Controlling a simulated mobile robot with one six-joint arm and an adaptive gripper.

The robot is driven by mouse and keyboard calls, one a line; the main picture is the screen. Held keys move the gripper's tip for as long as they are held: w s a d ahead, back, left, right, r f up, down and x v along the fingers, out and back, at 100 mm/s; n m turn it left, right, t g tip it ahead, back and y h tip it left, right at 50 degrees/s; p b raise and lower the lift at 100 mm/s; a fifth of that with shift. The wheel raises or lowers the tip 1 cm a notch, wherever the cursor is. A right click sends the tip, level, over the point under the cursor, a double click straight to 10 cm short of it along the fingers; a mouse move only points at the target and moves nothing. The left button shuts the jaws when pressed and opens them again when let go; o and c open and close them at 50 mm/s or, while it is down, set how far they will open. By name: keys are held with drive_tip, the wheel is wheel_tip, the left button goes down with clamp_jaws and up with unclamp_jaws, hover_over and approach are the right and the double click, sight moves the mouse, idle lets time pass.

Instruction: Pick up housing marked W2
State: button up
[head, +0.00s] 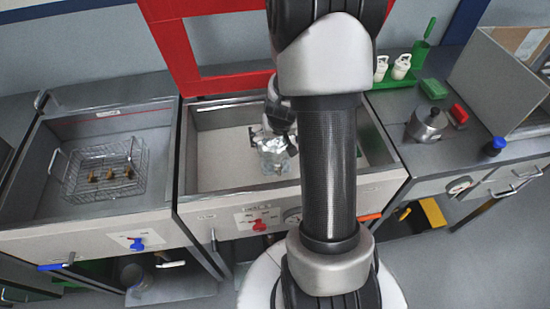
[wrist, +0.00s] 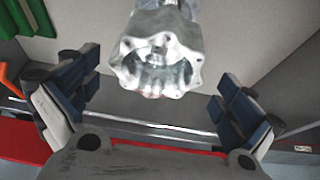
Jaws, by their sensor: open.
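A shiny silver machined housing (wrist: 157,55) with a scalloped flange and an open, hollow end shows at the top middle of the wrist view. No W2 mark can be read on it. My gripper (wrist: 158,97) is open, with its blue-grey pads wide apart to the left and right of the housing's lower end. Nothing is clasped. In the head view, shiny metal (head: 272,144) shows inside the middle basin, below my wrist. My arm covers much of that basin, and I cannot separate housing from gripper there.
The middle basin (head: 215,151) has raised walls around the work area and a red frame (head: 181,48) behind it. A left basin holds a wire basket (head: 72,177) with small brass-coloured parts. A metal pot (head: 426,124) and an open box (head: 490,75) stand on the right bench.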

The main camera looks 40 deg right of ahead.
sight(274, 146)
drive_tip(key=b+x, duration=0.3)
drive_tip(key=x, duration=0.2)
drive_tip(key=shift+w+d+f, duration=0.1)
drive_tip(key=shift+d+f, duration=0.05)
drive_tip(key=shift+f, duration=0.05)
drive_tip(key=shift+r, duration=0.1)
drive_tip(key=shift+c, duration=0.4)
drive_tip(key=c, duration=1.6)
drive_tip(key=shift+c, duration=0.2)
drive_tip(key=shift+r, duration=0.2)
